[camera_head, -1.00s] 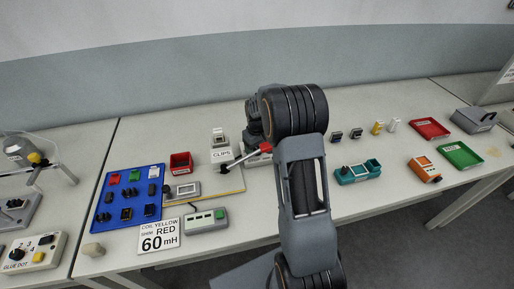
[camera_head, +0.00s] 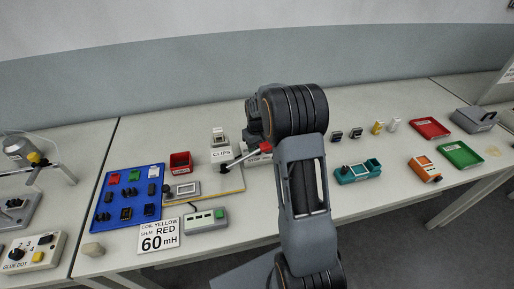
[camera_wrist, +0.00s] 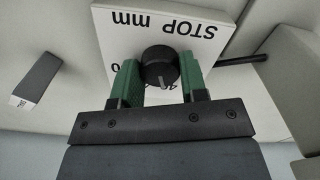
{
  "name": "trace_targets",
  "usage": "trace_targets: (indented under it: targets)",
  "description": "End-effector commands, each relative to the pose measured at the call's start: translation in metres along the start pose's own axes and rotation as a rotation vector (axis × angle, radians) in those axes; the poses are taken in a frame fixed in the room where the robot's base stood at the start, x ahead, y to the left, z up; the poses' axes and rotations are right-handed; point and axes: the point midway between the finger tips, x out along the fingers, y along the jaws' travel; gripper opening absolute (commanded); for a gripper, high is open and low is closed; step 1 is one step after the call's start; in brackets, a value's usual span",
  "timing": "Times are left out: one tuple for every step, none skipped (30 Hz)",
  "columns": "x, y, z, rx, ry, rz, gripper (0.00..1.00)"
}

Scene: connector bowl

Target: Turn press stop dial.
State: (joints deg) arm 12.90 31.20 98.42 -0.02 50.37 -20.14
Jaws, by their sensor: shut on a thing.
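The stop dial (camera_wrist: 161,62) is a round black knob with a pale pointer line. It sits on a white plate (camera_wrist: 118,30) lettered "STOP mm", upside down in the wrist view, with numerals partly hidden around the knob. My gripper (camera_wrist: 162,76) has its green fingers on either side of the knob and is shut on it. In the head view my own arm hides the gripper and the dial. The press lever (camera_head: 245,157), with a dark knob and a red part, shows just left of my arm.
A dark rod (camera_wrist: 243,60) and a grey block (camera_wrist: 285,95) are close to the right of the dial. A grey labelled block (camera_wrist: 36,80) lies to the left. On the table are a blue parts tray (camera_head: 107,222), a "60 mH" card (camera_head: 159,236) and a teal fixture (camera_head: 345,178).

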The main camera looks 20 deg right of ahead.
Motion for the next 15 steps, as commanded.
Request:
trace_targets:
  targets:
    - [0.0005,-0.0002,-0.0001,0.027,0.000,-0.001,0.16]
    - [0.0006,-0.0002,-0.0001,0.047,0.000,-0.001,0.16]
    - [0.0006,-0.0002,-0.0002,0.075,0.000,-0.001,0.16]
    - [0.0007,-0.0003,-0.0001,0.098,0.000,-0.001,0.16]
    - [0.0007,-0.0003,-0.0001,0.123,-0.001,-0.001,0.16]
    - [0.0008,-0.0003,-0.0001,0.157,-0.001,-0.001,0.16]
    - [0.0008,-0.0003,-0.0001,0.184,-0.001,-0.001,0.16]
    - [0.0008,-0.0003,-0.0001,0.209,-0.001,-0.001,0.16]
    - [0.0008,-0.0003,-0.0001,0.245,-0.001,-0.001,0.16]
    - [0.0007,-0.0003,-0.0001,0.270,-0.001,-0.001,0.16]
    - [0.0007,-0.0003,-0.0001,0.295,0.000,-0.001,0.16]
    - [0.0006,-0.0003,-0.0002,0.329,0.000,-0.001,0.16]
    - [0.0006,-0.0003,-0.0002,0.354,0.000,-0.001,0.16]
    - [0.0006,-0.0003,-0.0002,0.379,0.000,-0.001,0.16]
    - [0.0005,-0.0002,-0.0003,0.410,0.000,-0.001,0.16]
